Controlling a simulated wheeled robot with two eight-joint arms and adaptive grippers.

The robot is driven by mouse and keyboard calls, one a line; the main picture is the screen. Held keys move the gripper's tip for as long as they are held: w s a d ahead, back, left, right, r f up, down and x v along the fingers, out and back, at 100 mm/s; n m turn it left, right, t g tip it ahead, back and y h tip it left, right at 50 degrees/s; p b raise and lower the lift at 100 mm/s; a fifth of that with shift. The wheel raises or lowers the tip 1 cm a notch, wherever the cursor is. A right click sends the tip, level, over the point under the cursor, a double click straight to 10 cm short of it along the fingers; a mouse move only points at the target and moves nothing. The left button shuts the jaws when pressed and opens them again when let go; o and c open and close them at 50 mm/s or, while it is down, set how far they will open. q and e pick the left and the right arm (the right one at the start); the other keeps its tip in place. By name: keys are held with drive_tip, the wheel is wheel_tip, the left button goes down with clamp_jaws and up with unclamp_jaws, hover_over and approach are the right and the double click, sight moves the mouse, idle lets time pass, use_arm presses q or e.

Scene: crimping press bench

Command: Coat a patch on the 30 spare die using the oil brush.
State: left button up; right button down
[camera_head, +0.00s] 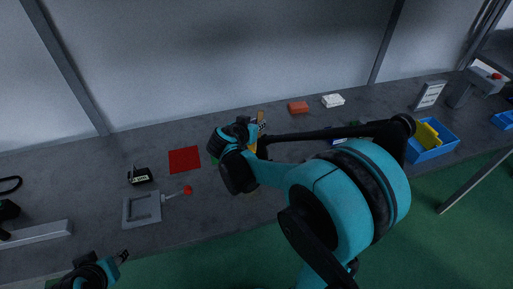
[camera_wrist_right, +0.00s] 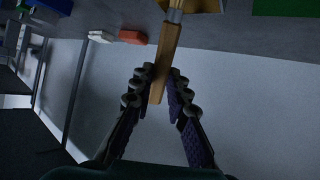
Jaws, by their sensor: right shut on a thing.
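The oil brush has a wooden handle (camera_wrist_right: 166,62) and a metal ferrule; its bristle end is at the top edge of the right wrist view. Part of the handle shows in the head view (camera_head: 262,117). My right gripper (camera_wrist_right: 158,82) is shut on the handle. In the head view it (camera_head: 251,131) is above the bench, right of the red square. A small black block (camera_head: 141,176) with a pale label lies on the bench at left; the label is too small to read, so I cannot tell whether it is the 30 spare die. My left gripper (camera_head: 122,257) is low at left; its jaw state is unclear.
A grey frame (camera_head: 128,212) with a red-knobbed lever is near the front edge. A red square (camera_head: 184,160) lies behind it. Orange (camera_head: 298,107) and white (camera_head: 333,100) blocks lie at the back. A blue bin (camera_head: 440,151) holds yellow pieces. My right arm hides the middle bench.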

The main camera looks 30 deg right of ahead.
drive_tip(key=shift+r+p, duration=2.4)
drive_tip(key=shift+r, duration=0.55)
